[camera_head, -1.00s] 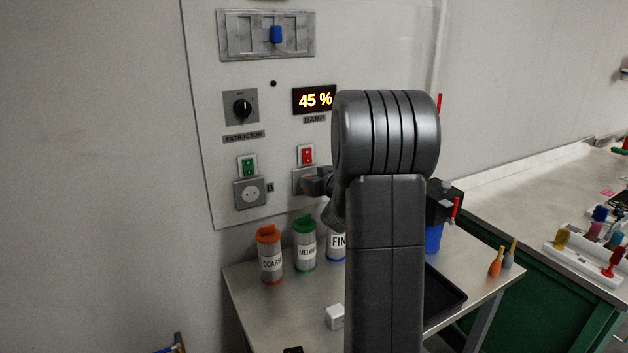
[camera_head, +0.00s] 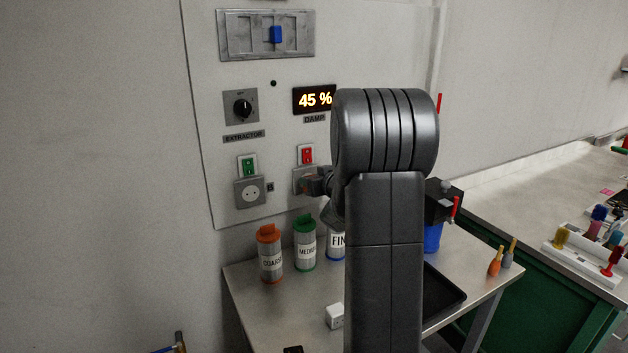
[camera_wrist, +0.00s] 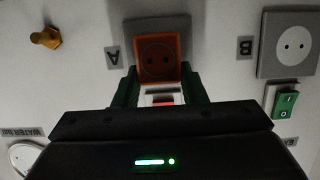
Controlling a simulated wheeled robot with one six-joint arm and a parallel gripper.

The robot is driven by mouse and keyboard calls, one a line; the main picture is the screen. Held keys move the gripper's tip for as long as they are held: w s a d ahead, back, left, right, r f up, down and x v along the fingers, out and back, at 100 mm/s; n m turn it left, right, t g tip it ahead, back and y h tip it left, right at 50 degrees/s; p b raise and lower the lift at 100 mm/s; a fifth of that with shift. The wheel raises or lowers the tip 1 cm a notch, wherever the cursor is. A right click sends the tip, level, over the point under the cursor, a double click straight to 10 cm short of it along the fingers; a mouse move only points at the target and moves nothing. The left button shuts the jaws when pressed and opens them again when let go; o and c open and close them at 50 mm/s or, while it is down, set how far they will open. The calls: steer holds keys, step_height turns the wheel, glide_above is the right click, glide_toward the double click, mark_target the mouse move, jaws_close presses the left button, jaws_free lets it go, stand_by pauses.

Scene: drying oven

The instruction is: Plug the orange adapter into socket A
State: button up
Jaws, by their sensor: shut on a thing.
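The orange adapter (camera_wrist: 162,58) is held between the two fingers of my gripper (camera_wrist: 160,85) in the wrist view. Its round face with two holes points at the camera. It lies in front of the grey plate of socket A (camera_wrist: 157,24), beside the "A" label. The adapter covers most of the plate, and I cannot tell whether it touches the socket or is seated in it. In the head view my gripper (camera_head: 317,182) is at socket A (camera_head: 299,174), under the red switch, and my arm hides much of this area.
Socket B (camera_head: 250,192) is left of socket A, under a green switch (camera_head: 247,166). It also shows in the wrist view (camera_wrist: 290,44). Labelled canisters (camera_head: 270,255) stand on the table below. A white adapter-like block (camera_head: 334,316) lies nearer the front.

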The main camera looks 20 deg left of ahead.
steer(key=shift+w+a, duration=0.4)
steer(key=shift+a, duration=0.05)
stand_by(0.3)
steer(key=o, duration=1.1)
steer(key=shift+c, duration=0.2)
steer(key=v, duration=1.4)
steer(key=shift+p, duration=0.45)
steer(key=shift+w+a, duration=0.1)
steer(key=shift+w, duration=0.1)
steer(key=x, duration=1.3)
steer(key=shift+w+a+f, duration=0.15)
steer(key=shift+a, duration=0.1)
